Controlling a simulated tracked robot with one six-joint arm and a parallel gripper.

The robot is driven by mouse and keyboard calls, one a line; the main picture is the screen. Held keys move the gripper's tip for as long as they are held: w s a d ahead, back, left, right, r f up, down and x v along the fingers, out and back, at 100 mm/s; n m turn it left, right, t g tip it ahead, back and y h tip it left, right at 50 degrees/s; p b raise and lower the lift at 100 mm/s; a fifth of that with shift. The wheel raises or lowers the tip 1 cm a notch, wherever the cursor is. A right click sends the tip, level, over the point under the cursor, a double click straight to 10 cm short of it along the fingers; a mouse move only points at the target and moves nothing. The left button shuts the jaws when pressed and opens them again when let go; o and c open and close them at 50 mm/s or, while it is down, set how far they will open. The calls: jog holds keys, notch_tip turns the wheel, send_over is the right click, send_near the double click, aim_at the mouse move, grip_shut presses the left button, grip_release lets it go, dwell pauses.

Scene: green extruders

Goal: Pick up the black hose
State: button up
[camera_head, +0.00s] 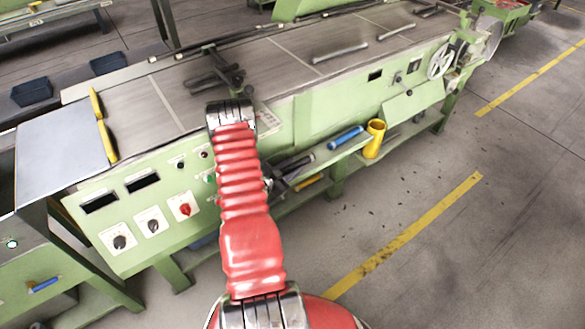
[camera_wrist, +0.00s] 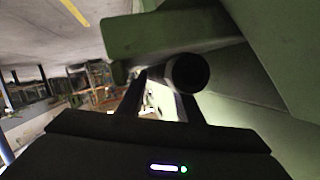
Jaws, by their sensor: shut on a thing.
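The black hose (camera_head: 297,163) lies along the green shelf on the front of the machine, partly hidden behind my red arm. In the wrist view its round, dark end (camera_wrist: 188,73) faces the camera, between the tips of my two dark fingers. My gripper (camera_wrist: 164,84) is shut on the hose. In the head view my gripper (camera_head: 275,182) is small and mostly hidden beside my arm, at the shelf's near edge. I cannot tell whether the hose is clear of the shelf.
A blue cylinder (camera_head: 345,138) and an upright yellow cup (camera_head: 374,139) are to the right along the shelf (camera_head: 335,157). A green ledge (camera_wrist: 170,32) is close to the hose in the wrist view. The floor right of the machine is clear.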

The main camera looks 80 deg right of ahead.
aim_at(292, 168)
jog(key=shift+r, duration=5)
jog(key=shift+c, duration=0.2)
